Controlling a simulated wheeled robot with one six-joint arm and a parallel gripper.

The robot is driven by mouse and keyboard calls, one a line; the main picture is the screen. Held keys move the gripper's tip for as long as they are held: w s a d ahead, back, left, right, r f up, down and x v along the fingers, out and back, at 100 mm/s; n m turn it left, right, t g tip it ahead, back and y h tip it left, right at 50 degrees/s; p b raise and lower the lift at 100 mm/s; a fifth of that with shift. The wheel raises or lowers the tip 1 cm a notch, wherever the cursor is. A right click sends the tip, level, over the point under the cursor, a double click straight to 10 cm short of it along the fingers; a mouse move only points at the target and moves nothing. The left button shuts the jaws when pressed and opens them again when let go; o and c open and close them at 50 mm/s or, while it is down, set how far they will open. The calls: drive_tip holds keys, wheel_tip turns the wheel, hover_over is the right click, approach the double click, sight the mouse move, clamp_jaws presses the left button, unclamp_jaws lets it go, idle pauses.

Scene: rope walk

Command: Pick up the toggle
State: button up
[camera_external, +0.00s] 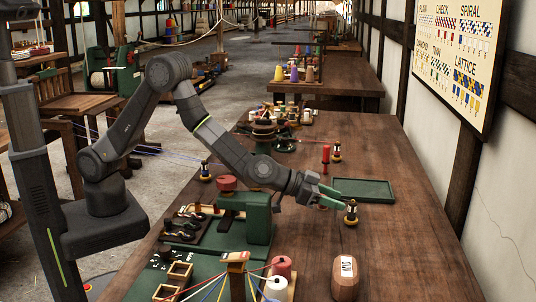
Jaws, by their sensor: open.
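My gripper (338,198) has green fingers that stand apart. It is over the long wooden table, near the front edge of the green tray. Nothing clearly shows between the fingers. A small dark and brass-coloured spool-like piece (350,213) stands at the fingertips; I cannot tell whether they touch it. I cannot make out for sure which thing is the toggle. Small dark pieces (188,213) lie on a board at the left, too small to identify.
The shallow green tray (363,201) looks empty. A green machine (258,220) stands under my forearm. A labelled brown wooden block (346,280) and red and white thread cones (281,267) stand in front. A red peg (326,158) stands behind. The table's right side (425,240) is clear.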

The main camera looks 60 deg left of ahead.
sight(352, 202)
drive_tip(key=shift+r+x, duration=0.2)
drive_tip(key=shift+x, duration=1.3)
drive_tip(key=shift+r+x, duration=0.15)
drive_tip(key=shift+x, duration=1.35)
clamp_jaws()
